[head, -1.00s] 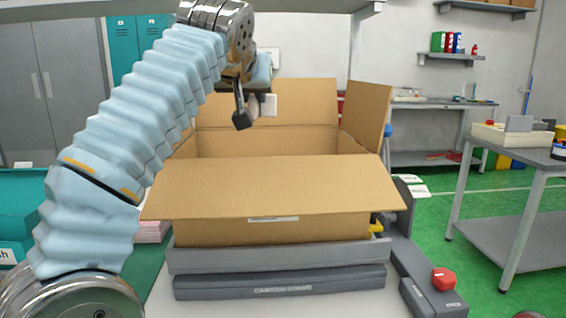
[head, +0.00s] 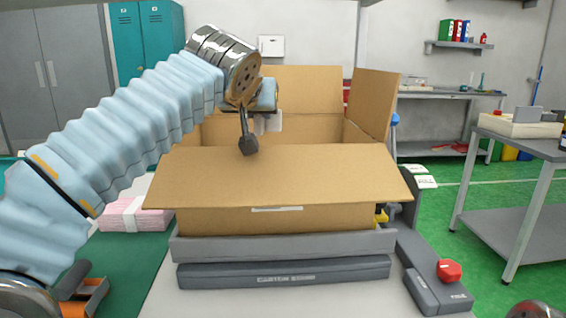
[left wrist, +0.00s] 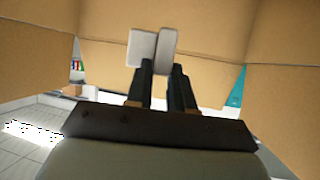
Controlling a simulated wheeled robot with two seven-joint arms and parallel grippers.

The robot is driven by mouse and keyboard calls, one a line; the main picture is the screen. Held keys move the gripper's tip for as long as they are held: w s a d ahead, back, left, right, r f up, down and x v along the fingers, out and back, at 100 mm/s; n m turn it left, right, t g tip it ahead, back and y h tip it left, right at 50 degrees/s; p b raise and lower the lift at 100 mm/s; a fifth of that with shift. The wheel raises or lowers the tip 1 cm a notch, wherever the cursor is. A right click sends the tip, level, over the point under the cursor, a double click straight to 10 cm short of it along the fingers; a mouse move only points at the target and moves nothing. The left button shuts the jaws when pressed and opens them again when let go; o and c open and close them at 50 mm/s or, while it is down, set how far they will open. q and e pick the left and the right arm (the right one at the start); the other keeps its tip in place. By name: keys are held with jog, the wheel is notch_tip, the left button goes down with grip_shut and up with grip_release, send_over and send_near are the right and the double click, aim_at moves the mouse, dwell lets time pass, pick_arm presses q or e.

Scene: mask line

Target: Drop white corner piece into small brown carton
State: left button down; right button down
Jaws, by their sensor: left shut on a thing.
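The brown carton (head: 280,180) stands open in the middle of the head view, its front flap tilted toward me and other flaps raised. My left gripper (head: 257,136) is over the carton's opening, behind the front flap, pointing down. It is shut on the white corner piece (head: 272,122), which is partly hidden by the gripper in the head view. In the left wrist view the white corner piece (left wrist: 142,50) shows at the tips of the dark fingers (left wrist: 160,75), with brown cardboard walls around it. The carton's floor is hidden in the head view. My right gripper is not in view.
The carton sits on a grey stand (head: 285,246) on a pale table. A red button (head: 449,271) is on a grey unit at right. A pink stack (head: 135,216) lies at left. A grey side table (head: 520,145) stands at far right, across green floor.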

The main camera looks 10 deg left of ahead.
pick_arm(q)
jog(key=c, duration=0.9)
grip_release()
jog(key=b+v, duration=0.1)
jog(key=v, duration=1.2)
jog(key=shift+s+r+b, duration=0.2)
jog(key=shift+s+b, duration=0.1)
jog(key=shift+s, duration=0.05)
